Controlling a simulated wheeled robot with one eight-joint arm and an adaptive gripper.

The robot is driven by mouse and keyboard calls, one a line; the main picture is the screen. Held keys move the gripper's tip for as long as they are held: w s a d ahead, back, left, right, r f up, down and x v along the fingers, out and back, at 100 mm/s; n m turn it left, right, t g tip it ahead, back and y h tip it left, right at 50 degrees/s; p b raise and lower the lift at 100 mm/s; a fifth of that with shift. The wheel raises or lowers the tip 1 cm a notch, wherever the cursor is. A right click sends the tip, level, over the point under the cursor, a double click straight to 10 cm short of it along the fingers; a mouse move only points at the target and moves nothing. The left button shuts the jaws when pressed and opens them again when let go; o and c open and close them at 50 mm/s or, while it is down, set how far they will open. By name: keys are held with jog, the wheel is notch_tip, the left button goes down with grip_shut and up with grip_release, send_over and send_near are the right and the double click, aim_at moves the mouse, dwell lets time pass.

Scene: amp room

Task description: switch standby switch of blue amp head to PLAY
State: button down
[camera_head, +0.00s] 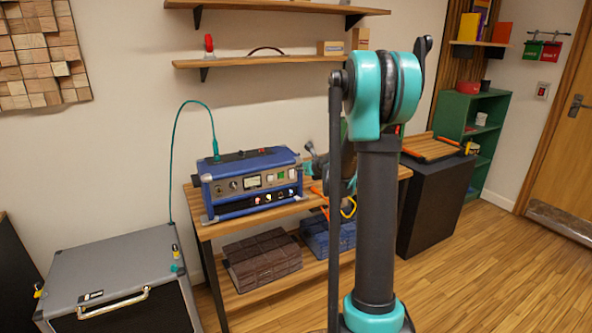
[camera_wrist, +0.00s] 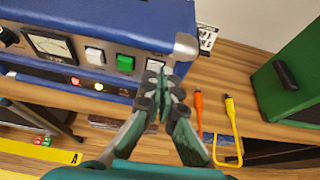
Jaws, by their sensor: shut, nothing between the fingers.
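The blue amp head (camera_head: 238,187) stands on a wooden bench, left of my arm in the head view. In the wrist view the amp head (camera_wrist: 110,15) fills the upper left, its front panel showing a meter (camera_wrist: 50,45), a white switch (camera_wrist: 95,55), a lit green switch (camera_wrist: 125,63) and another white switch (camera_wrist: 154,65) at the right end. My gripper (camera_wrist: 162,76) is shut and empty, its tips in front of that right-hand switch and partly hiding it. I cannot tell whether they touch. The switch labels are too small to read. My gripper (camera_head: 311,152) is right of the amp in the head view.
The wooden bench (camera_head: 215,230) bears the amp. An orange cable (camera_wrist: 199,112) and a yellow cable (camera_wrist: 236,125) lie right of my gripper. A green case (camera_wrist: 290,75) stands at the right. A grey cabinet (camera_head: 110,262) stands left; a teal cable (camera_head: 172,150) rises from it.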

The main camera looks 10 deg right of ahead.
jog(key=r+v, duration=0.1)
jog(key=v, duration=0.7)
jog(key=shift+w+r, duration=0.3)
jog(key=shift+r, duration=0.15)
jog(key=shift+a, duration=0.1)
jog(key=s+a+f+n+g, duration=0.2)
jog(key=s+a+f+n, duration=0.15)
jog(key=s+n, duration=0.55)
jog(key=s+a+f+n+g, duration=0.3)
jog(key=s+f+n, duration=0.2)
jog(key=s+n, duration=0.4)
jog(key=s+d+f+n+g+h, duration=0.1)
jog(key=s+f+n+h, duration=0.1)
jog(key=s+f+n, duration=0.2)
jog(key=s+d+f+n+g+h, duration=0.2)
jog(key=s+f+n, duration=0.3)
jog(key=s+n, duration=0.5)
jog(key=s, duration=0.5)
jog(key=shift+s+d, duration=0.2)
jog(key=shift+s, duration=0.05)
